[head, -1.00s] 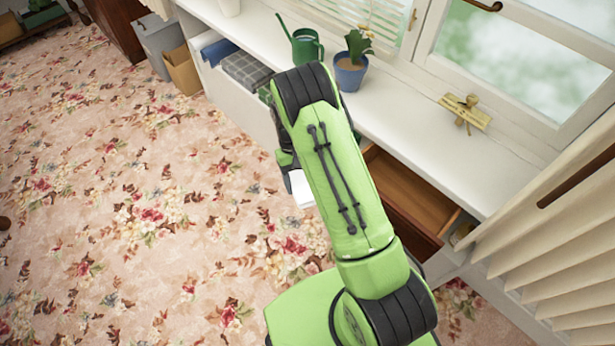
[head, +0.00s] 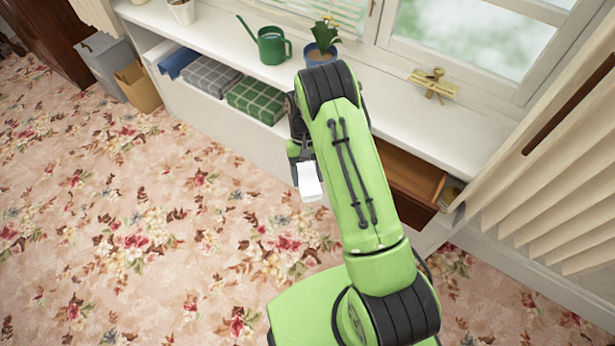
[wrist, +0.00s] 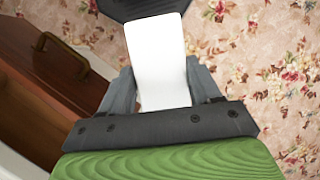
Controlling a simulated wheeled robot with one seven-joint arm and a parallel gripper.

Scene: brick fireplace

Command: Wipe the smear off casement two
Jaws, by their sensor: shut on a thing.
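My gripper (head: 307,168) hangs beside my green arm, over the floor in front of the window seat. It is shut on a plain white flat piece (head: 311,184). The wrist view shows this white piece (wrist: 160,60) between the two grey fingers. I cannot tell whether it is a cloth or a pad. A window casement (head: 480,35) with a pale frame is at the upper right, apart from my gripper. Its glass shows blurred green and white, and I cannot make out a smear. A slatted casement (head: 318,12) is to its left. No casement numbers show.
Pleated curtain (head: 560,180) hangs at right. Carpet (head: 120,240) at left is clear.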

